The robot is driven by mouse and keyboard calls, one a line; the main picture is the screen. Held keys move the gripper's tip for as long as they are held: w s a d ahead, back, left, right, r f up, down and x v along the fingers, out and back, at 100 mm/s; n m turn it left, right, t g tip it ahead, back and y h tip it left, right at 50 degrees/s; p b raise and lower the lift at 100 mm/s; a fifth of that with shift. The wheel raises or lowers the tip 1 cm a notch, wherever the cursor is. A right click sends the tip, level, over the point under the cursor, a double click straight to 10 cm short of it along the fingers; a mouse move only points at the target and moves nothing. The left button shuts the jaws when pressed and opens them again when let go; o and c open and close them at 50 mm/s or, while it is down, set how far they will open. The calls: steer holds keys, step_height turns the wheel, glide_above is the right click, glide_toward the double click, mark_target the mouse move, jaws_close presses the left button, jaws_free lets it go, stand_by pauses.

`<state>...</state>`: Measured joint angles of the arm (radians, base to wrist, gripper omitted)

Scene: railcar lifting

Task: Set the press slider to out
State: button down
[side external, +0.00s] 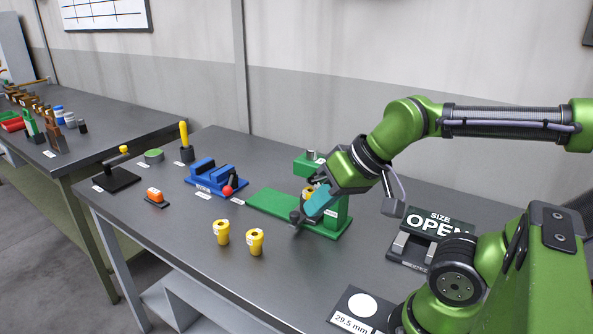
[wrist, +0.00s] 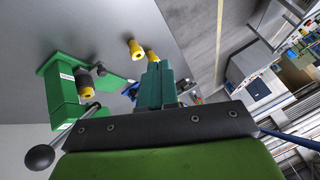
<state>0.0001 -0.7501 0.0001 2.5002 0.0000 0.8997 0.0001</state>
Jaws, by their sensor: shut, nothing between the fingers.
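The green press (side external: 340,214) stands right of the middle of the table, its long flat green base (side external: 272,203) reaching left. A yellow part (side external: 307,191) sits under its head, partly hidden by my gripper. A dark knob (side external: 295,216), which may be the slider's, stands by the front edge of the base. In the wrist view the press (wrist: 63,98) is at left, with a dark and yellow cylinder (wrist: 84,84) and the knob (wrist: 100,70). My gripper (side external: 317,208) has teal fingers, shut and empty, in front of the press near the knob. The fingers (wrist: 158,85) point away from the wrist camera.
Two yellow parts (side external: 222,232) (side external: 255,241) stand in front of the press. A blue vise (side external: 213,179) with a red ball is at left. A black ball-ended lever (wrist: 40,157) is close to my wrist. An OPEN size sign (side external: 438,224) stands at right.

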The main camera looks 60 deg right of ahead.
stand_by(0.4)
steer(key=c, duration=1.7)
jaws_free()
steer(key=o, duration=0.3)
steer(key=shift+w+a+f+g, duration=0.1)
steer(key=shift+a+f+g, duration=0.05)
steer(key=shift+f+g, duration=0.2)
steer(key=o, duration=0.5)
steer(key=w, duration=0.1)
steer(key=f+g, duration=0.1)
steer(key=w, duration=0.1)
steer(key=shift+w+d+f, duration=0.2)
steer(key=shift+w+d, duration=0.1)
steer(key=shift+w, duration=0.05)
steer(key=shift+o, duration=0.4)
steer(key=w+d+f+m+g+h, duration=0.2)
steer(key=w+d+m, duration=0.1)
steer(key=w, duration=0.4)
steer(key=shift+d+f+g+h, duration=0.25)
steer(key=shift+d+g+h, duration=0.1)
steer(key=shift+d, duration=0.4)
steer(key=m+g+h, duration=0.1)
steer(key=m+h, duration=0.3)
steer(key=m, duration=0.3)
glide_toward(294, 214)
steer(key=x, duration=0.8)
steer(key=shift+w+d+f, duration=0.1)
steer(key=shift+d+f, duration=0.1)
